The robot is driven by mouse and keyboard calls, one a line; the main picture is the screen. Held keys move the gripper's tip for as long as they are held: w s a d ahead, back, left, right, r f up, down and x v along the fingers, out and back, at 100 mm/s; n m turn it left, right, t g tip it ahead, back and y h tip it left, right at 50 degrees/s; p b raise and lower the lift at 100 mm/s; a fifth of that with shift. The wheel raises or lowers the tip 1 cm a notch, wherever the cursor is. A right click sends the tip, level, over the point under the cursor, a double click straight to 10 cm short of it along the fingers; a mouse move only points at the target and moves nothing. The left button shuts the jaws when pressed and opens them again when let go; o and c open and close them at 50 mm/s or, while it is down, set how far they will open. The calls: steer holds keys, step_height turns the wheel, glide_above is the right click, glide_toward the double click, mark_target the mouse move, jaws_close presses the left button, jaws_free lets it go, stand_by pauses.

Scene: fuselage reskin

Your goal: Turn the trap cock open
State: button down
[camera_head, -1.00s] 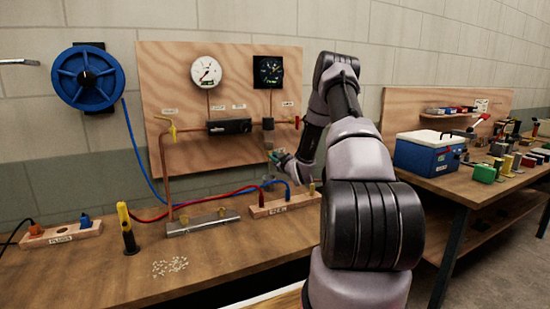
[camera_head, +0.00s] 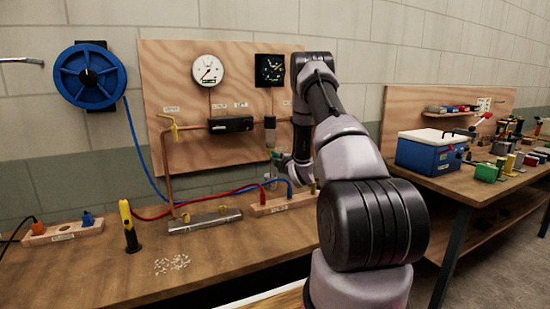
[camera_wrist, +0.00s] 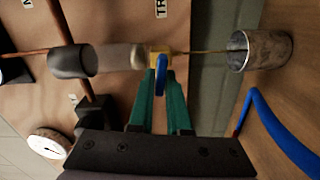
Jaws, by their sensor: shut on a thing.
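The trap hangs from the pipe on the plywood board, with a grey cap (camera_wrist: 70,62) and a cloudy clear bowl (camera_wrist: 115,58) in the wrist view. In the head view the trap (camera_head: 270,138) is partly beside my arm. At the bowl's lower end is a brass cock (camera_wrist: 160,54) with a blue handle (camera_wrist: 160,76). The green fingers of my gripper (camera_wrist: 160,85) are shut on the blue handle. A thin brownish line runs from the cock toward a metal cup (camera_wrist: 262,50); I cannot tell whether it is liquid or a tube.
A white gauge (camera_head: 207,70) and a black gauge (camera_head: 270,70) are on the board. Blue and red hoses cross the bench. A blue cooler (camera_head: 430,152) stands on the right bench.

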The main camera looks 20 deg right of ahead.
steer(key=shift+f+n, duration=0.2)
steer(key=shift+n, duration=0.6)
steer(key=c, duration=0.9)
jaws_free()
steer(key=shift+s, duration=0.1)
steer(key=s, duration=1)
steer(key=shift+s+d, duration=0.2)
steer(key=shift+s, duration=0.15)
steer(key=shift+r, duration=0.1)
